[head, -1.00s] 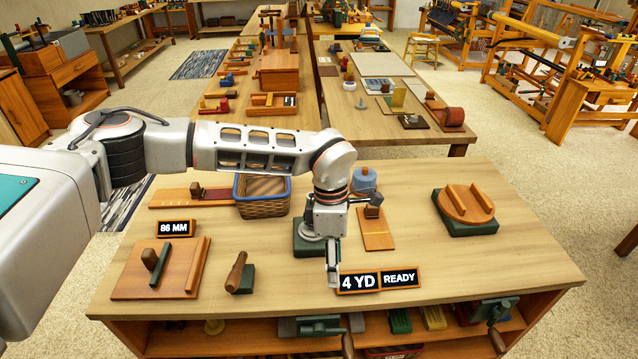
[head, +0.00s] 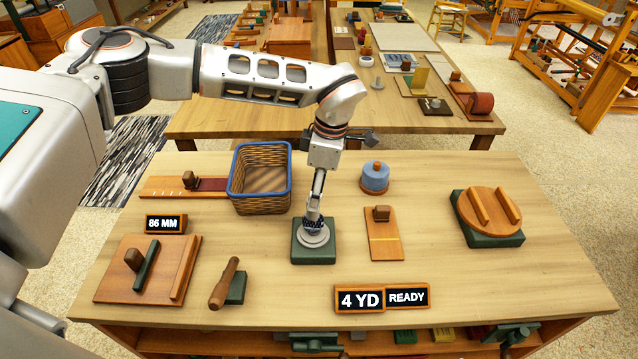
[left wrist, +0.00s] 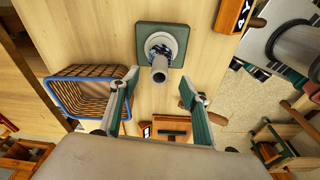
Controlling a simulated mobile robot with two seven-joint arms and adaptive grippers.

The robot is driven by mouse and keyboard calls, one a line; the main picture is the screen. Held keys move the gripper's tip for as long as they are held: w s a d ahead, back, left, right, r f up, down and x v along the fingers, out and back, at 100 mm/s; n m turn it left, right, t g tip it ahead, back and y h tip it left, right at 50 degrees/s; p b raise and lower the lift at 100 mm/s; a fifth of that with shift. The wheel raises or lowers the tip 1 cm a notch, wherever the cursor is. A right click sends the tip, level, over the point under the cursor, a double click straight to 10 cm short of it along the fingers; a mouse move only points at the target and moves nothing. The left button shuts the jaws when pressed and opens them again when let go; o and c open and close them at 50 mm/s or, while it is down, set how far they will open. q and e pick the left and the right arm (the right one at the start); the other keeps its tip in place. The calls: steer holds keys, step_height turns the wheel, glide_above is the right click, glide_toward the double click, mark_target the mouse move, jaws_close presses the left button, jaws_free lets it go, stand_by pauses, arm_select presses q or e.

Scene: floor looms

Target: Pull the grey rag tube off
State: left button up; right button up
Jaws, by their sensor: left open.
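The grey tube (left wrist: 159,68) stands on a round grey flange on a dark green square base (left wrist: 185,33) in the left wrist view. A dark blue speckled band lies around the tube's foot. In the head view the grey flange (head: 313,239) and green base (head: 314,255) show, with the tube mostly hidden by my gripper. My left gripper (head: 316,206) points down over it. In the left wrist view its two green-padded fingers (left wrist: 158,88) are spread wide, with the tube's end between and just beyond them. I see no contact. My right gripper is not in view.
A blue-rimmed wicker basket (head: 285,190) stands close left of the base. A blue spool (head: 374,178) and a wooden board with a block (head: 383,240) are to the right. The 4 YD sign (head: 360,299) lies in front. The tabletop between is clear.

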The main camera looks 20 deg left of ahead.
arm_select(q)
steer(key=f+b, duration=0.1)
steer(key=f, duration=0.1)
steer(key=f+b, duration=0.1)
steer(key=f, duration=0.1)
steer(key=a+f+b, duration=0.1)
steer(key=f+b, duration=0.1)
steer(key=shift+s+f, duration=0.1)
steer(key=shift+f, duration=0.5)
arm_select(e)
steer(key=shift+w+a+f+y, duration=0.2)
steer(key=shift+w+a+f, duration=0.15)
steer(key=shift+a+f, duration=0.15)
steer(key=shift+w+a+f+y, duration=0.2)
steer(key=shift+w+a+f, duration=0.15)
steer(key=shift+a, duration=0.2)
arm_select(q)
jaws_close()
steer(key=shift+r+p, duration=1.05)
steer(key=shift+r, duration=0.65)
steer(key=shift+r+p, duration=0.95)
steer(key=shift+r, duration=0.35)
steer(key=shift+r+p, duration=0.35)
steer(key=shift+r, duration=1.45)
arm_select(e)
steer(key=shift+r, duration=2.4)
